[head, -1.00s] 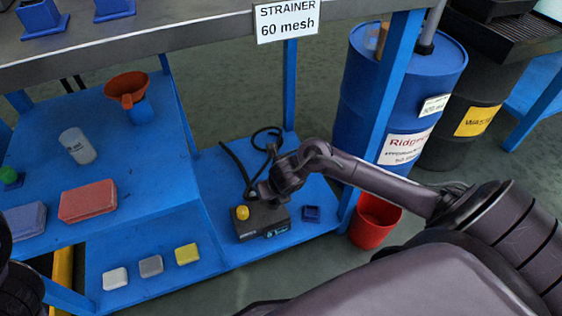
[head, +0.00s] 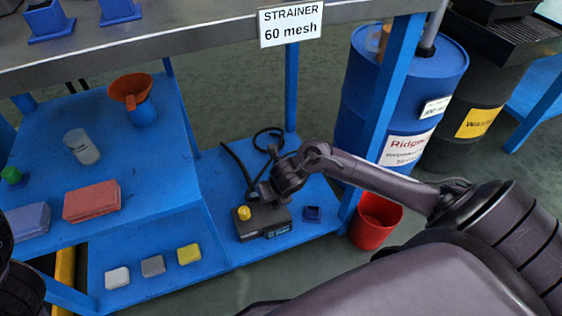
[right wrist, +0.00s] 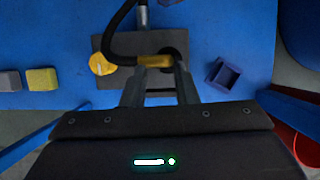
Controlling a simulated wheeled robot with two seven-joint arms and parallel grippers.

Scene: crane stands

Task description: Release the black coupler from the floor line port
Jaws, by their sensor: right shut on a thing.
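A dark box (head: 262,224) with a yellow knob (head: 243,213) sits on the low blue shelf. In the right wrist view the box (right wrist: 112,44) shows a dark round port (right wrist: 176,50) at its right side and the yellow knob (right wrist: 101,64) at its left. A black hose (right wrist: 122,30) curves down to a brass-coloured band on the black coupler (right wrist: 154,61), beside the port. My right gripper (right wrist: 158,71) is shut on the coupler; its fingers hide part of the joint, so I cannot tell whether it is seated. My left gripper is out of view.
Several sponges lie on the shelves at left. A red bucket (head: 375,222) and a blue drum (head: 397,110) stand right of the shelf. A blue post (head: 392,90) rises close behind my right forearm.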

